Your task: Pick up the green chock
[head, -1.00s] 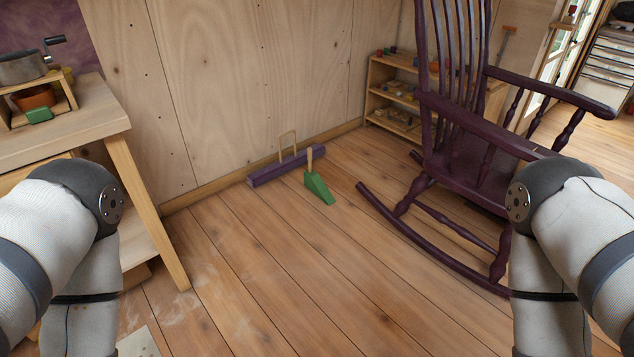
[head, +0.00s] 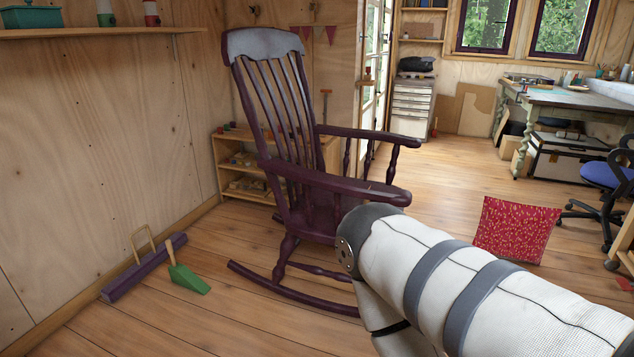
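The green chock (head: 188,280) is a wedge with an upright wooden handle. It lies on the plank floor at the lower left of the head view, its thin end pointing right. It is just in front of a dark purple bar (head: 145,268) with a wooden loop handle, near the wall. My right arm comes in at the lower right, well away from the chock, and its gripper is out of frame. My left arm and gripper are not in the picture.
A purple rocking chair (head: 312,190) stands right of the chock, its runners reaching toward it. A low shelf (head: 236,165) is behind the chair. A red patterned cushion (head: 514,230) stands on the floor at right. Bare floor lies in front of the chock.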

